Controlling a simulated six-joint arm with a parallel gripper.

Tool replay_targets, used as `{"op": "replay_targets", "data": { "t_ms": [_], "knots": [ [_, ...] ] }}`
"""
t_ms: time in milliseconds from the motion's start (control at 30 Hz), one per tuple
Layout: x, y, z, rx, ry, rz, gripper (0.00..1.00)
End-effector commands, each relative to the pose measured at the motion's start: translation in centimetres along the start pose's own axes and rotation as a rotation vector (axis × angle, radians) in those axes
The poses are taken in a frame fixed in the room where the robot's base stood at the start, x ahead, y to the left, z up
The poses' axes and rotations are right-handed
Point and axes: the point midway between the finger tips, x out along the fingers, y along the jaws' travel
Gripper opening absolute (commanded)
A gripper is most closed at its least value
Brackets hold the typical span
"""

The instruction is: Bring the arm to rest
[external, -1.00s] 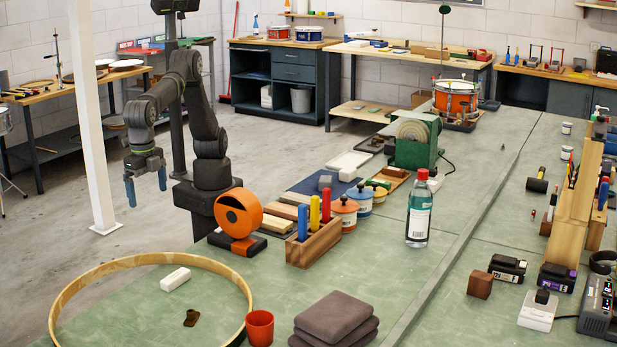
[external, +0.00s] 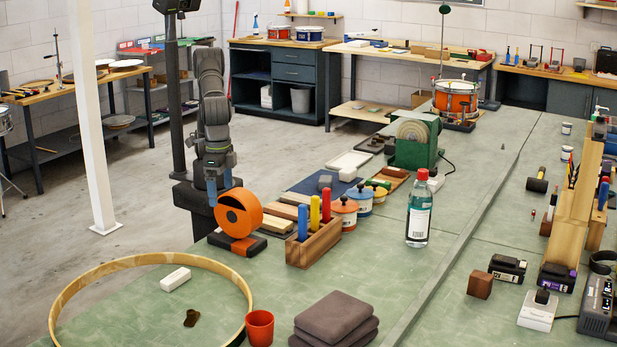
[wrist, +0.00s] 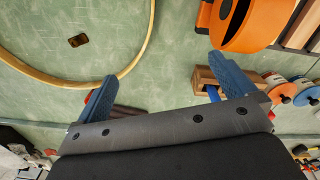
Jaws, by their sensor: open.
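My gripper (external: 211,190) hangs with its blue fingers pointing down, just behind and left of the orange tape dispenser (external: 238,213) in the external view. In the wrist view my gripper (wrist: 165,85) has its two blue fingers wide apart with nothing between them. The arm stands folded and upright over its base at the bench's back left edge. It cannot be told from the external view how far the fingers are from the dispenser.
A wooden hoop (external: 68,290) lies at the front left, around a white block (external: 175,279). A wooden holder (external: 313,246) with coloured handles, a red cup (external: 260,327), folded grey cloths (external: 335,318) and a bottle (external: 418,212) stand on the bench.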

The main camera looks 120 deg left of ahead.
Motion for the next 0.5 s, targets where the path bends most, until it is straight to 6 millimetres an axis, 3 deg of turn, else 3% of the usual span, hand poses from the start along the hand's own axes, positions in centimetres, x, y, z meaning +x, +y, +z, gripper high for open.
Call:
{"op": "replay_targets", "data": {
  "t_ms": [200, 500],
  "knots": [
    [0.0, -1.9, -3.9, -0.065, 0.0, 0.0, 1.0],
    [0.0, -3.3, -6.4, -0.109, 0.0, 0.0, 1.0]
  ]
}}
